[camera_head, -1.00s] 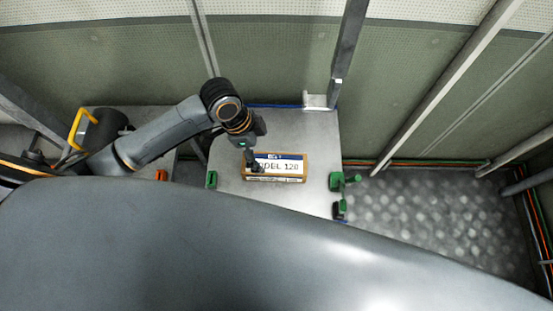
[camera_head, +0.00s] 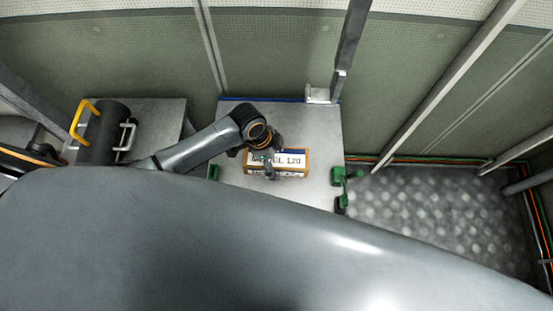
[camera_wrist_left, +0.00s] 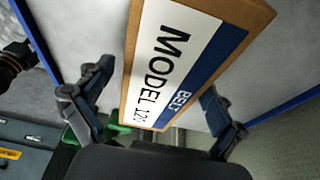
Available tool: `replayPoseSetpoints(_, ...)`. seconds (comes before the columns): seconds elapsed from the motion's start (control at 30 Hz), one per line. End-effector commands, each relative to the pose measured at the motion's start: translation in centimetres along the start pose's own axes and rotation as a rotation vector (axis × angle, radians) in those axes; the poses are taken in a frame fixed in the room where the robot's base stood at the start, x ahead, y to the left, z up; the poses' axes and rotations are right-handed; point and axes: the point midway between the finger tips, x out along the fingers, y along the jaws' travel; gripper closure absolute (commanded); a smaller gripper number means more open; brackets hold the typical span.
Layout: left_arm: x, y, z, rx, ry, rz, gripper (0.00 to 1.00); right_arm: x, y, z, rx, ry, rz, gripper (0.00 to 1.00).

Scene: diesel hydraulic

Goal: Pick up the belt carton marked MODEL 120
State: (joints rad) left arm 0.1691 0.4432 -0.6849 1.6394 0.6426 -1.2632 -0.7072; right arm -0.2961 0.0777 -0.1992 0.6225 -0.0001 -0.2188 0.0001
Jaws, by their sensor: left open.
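The belt carton marked MODEL 120 (camera_head: 292,161) lies on a grey metal table (camera_head: 318,125). It is a brown box with a white and blue label, and it fills the middle of the left wrist view (camera_wrist_left: 170,62). My left gripper (camera_head: 268,167) is over the carton in the head view and hides part of its label. In the left wrist view its two open fingers (camera_wrist_left: 155,105) stand on either side of the carton. I cannot tell whether they touch it. My right gripper is not in view.
Green clamps (camera_head: 341,177) sit at the table's right edge, and another green piece (camera_head: 213,172) at its left edge. A dark cylinder with a yellow handle (camera_head: 103,130) stands on the left surface. A metal post (camera_head: 350,50) rises behind the table. My grey body covers the foreground.

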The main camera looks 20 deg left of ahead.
Motion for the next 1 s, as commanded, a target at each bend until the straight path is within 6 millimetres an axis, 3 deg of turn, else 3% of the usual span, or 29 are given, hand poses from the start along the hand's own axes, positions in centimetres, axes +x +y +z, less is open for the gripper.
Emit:
replayPoseSetpoints(0.1,0.0,0.0,0.0,0.000,0.000,0.000,0.06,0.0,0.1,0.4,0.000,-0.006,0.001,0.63)
replayPoseSetpoints(0.13,0.0,0.0,0.0,0.000,0.000,0.000,0.10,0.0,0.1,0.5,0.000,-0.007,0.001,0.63)
replayPoseSetpoints(0.47,0.0,0.0,0.0,0.000,0.000,0.000,0.77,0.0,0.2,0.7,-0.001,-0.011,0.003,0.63)
replayPoseSetpoints(0.77,-0.2,0.0,-0.1,0.001,0.002,-0.001,0.79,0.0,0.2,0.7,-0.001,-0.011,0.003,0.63)
replayPoseSetpoints(1.0,-2.5,-0.1,-0.8,0.004,0.003,-0.004,0.79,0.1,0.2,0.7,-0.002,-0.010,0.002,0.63)
